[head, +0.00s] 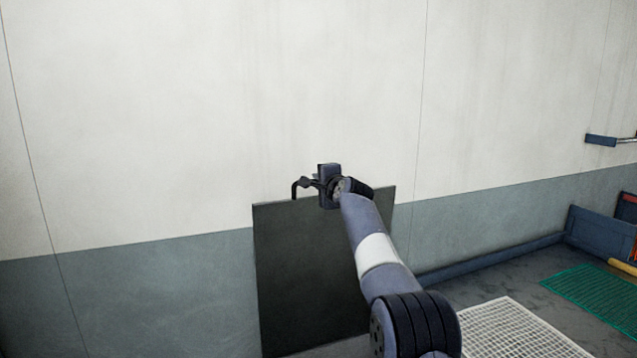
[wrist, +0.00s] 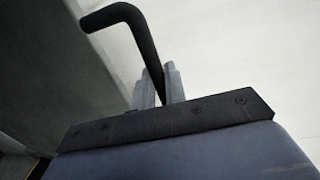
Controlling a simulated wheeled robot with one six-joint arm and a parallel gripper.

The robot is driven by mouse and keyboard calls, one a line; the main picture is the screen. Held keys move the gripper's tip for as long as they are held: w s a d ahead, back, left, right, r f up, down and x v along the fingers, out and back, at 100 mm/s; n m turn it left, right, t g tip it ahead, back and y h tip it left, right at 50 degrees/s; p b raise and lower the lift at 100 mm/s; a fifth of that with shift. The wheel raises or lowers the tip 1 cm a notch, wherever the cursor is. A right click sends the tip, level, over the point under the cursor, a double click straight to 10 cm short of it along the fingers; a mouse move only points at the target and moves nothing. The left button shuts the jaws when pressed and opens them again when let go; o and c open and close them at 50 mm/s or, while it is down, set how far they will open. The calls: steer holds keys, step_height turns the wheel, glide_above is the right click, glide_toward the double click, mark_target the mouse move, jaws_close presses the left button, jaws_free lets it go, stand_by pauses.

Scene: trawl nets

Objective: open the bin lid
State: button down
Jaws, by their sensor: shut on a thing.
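The bin lid (head: 305,275) is a dark, flat panel standing about upright in front of the wall in the head view. A black bent handle (head: 295,188) shows at its top edge. My gripper (head: 310,182) is at that top edge, shut on the handle. In the wrist view the handle (wrist: 128,18) runs down between the two grey fingers of my gripper (wrist: 160,84). The lid's face (wrist: 45,70) fills the left of that view. The bin's body cannot be made out.
A pale wall (head: 200,110) with a grey-green lower band stands behind the lid. At the right are a white grid (head: 515,330), a green mesh mat (head: 590,298) on the floor and a blue-sided container (head: 595,235). A blue-ended bar (head: 601,140) shows at the far right.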

steer(key=s+d+f+t+b, duration=0.2)
steer(key=s+d+b, duration=0.2)
steer(key=s+b, duration=0.6)
steer(key=shift+s+d+f+y+b, duration=0.2)
steer(key=shift+y+b, duration=0.2)
steer(key=shift+b, duration=4.05)
steer(key=c, duration=1.5)
jaws_free()
steer(key=shift+r, duration=0.1)
steer(key=shift+s, duration=0.1)
steer(key=b+v, duration=0.4)
steer(key=v, duration=0.6)
steer(key=shift+s+d+b, duration=0.15)
steer(key=shift+s+b, duration=0.15)
